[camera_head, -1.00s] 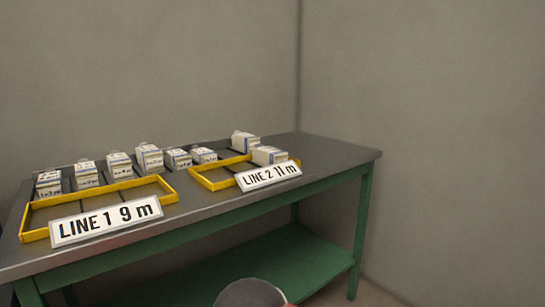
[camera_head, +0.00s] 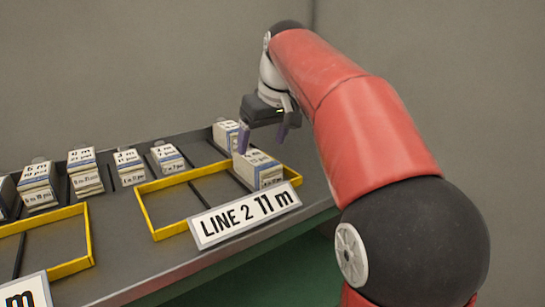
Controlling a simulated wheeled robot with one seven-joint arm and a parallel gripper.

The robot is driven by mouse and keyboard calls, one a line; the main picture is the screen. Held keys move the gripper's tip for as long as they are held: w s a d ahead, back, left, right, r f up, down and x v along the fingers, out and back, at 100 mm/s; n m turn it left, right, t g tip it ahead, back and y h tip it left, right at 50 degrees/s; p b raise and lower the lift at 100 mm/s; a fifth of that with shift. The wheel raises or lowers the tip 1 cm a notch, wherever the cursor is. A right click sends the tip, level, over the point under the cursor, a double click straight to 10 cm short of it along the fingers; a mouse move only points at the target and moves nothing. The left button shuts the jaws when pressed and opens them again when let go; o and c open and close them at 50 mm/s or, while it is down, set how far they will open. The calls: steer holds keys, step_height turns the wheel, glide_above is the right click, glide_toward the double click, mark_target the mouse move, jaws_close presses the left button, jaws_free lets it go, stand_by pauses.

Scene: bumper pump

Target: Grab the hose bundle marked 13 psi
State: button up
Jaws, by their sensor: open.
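The hose bundles are white block-shaped packs with blue bands and small printed labels. Several stand in a row at the back of the table, including one at the left (camera_head: 38,185), one labelled in m (camera_head: 86,172), and others (camera_head: 128,167) and (camera_head: 167,157). Another bundle (camera_head: 224,133) stands at the right end of the row, partly behind my gripper. One more bundle (camera_head: 262,170) lies in the right part of the LINE 2 tray (camera_head: 165,230). I cannot make out 13 psi on any label. My gripper (camera_head: 263,138) is open and empty, its fingers pointing down just above and behind the tray bundle.
The LINE 2 11 m sign (camera_head: 245,214) stands at the tray's front. The tray's left and middle compartments are empty. A second yellow tray (camera_head: 60,268) is at the left. Thin dark dividers separate the row bundles. Grey walls close off the back.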

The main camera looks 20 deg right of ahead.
mark_target(257, 158)
steer(key=x, duration=0.7)
steer(key=shift+w+a+b, duration=0.1)
steer(key=shift+w+b, duration=0.05)
steer(key=shift+b, duration=0.15)
steer(key=shift+c, duration=0.2)
steer(key=c, duration=1.2)
steer(key=shift+c, duration=0.5)
steer(key=shift+r, duration=0.1)
